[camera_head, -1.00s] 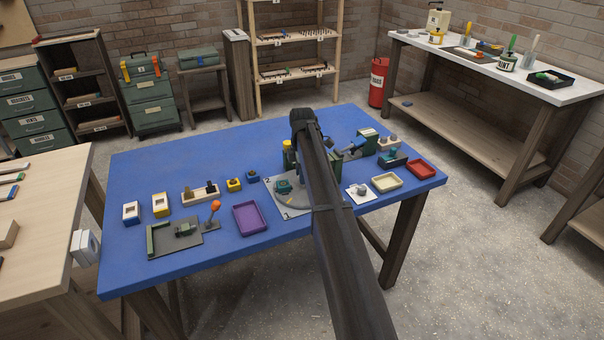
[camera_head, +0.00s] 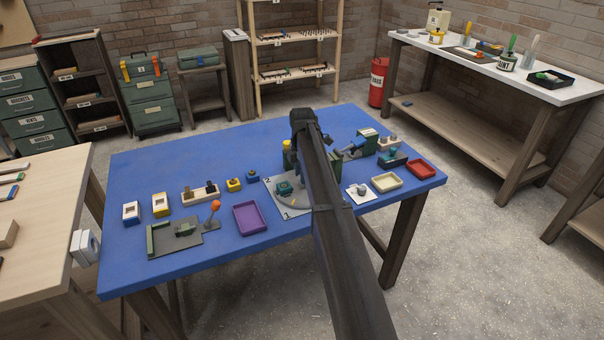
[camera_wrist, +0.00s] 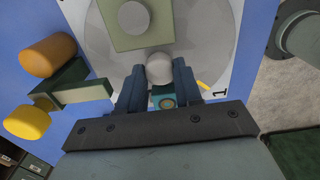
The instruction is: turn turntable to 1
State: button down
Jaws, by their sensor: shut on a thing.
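The turntable (camera_head: 291,204) is a grey disc on a white plate on the blue table, partly hidden behind my arm in the head view. The plate carries a 1 at its front and a 2 at its left. In the wrist view the disc (camera_wrist: 208,42) bears an olive square block with a round grey peg. My gripper (camera_wrist: 159,75) is shut on a pale round knob (camera_wrist: 159,65) above the disc. A teal block with a round hole shows just below the fingers. A short yellow mark (camera_wrist: 203,84) lies near the printed 1 (camera_wrist: 220,93).
An orange and yellow-ended green part (camera_wrist: 75,88) lies left of my fingers in the wrist view. A purple tray (camera_head: 251,218) stands left of the turntable. A cream tray (camera_head: 386,182) and a red tray (camera_head: 421,169) stand right. Bare table lies at the back left.

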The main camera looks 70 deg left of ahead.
jog(key=c, duration=0.8)
grip_release()
jog(key=shift+o, duration=0.2)
notch_tip(320, 180, up, 14)
jog(key=shift+f, duration=0.15)
